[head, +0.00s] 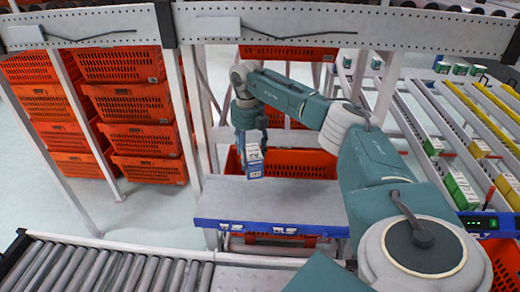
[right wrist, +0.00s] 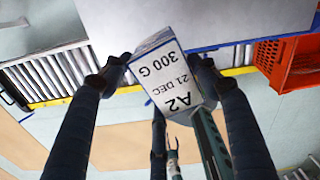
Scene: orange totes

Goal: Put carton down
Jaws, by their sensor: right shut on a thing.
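The carton (head: 254,162) is a small box with a white label and blue lower part. My right gripper (head: 250,142) is shut on its upper end and holds it upright at the left part of a grey shelf (head: 300,205) with a blue front edge. I cannot tell whether the carton's bottom touches the shelf. In the right wrist view the carton (right wrist: 170,75) sits between the dark fingers of the right gripper (right wrist: 160,75), its label reading "A2 21 DEC 300 G". My left gripper is not in view.
Orange totes (head: 146,137) are stacked at the left. Another orange tote (head: 300,163) stands behind the shelf. A roller conveyor (head: 100,268) runs along the front left. Sloped lanes with several cartons (head: 462,190) are at the right. The shelf right of the carton is clear.

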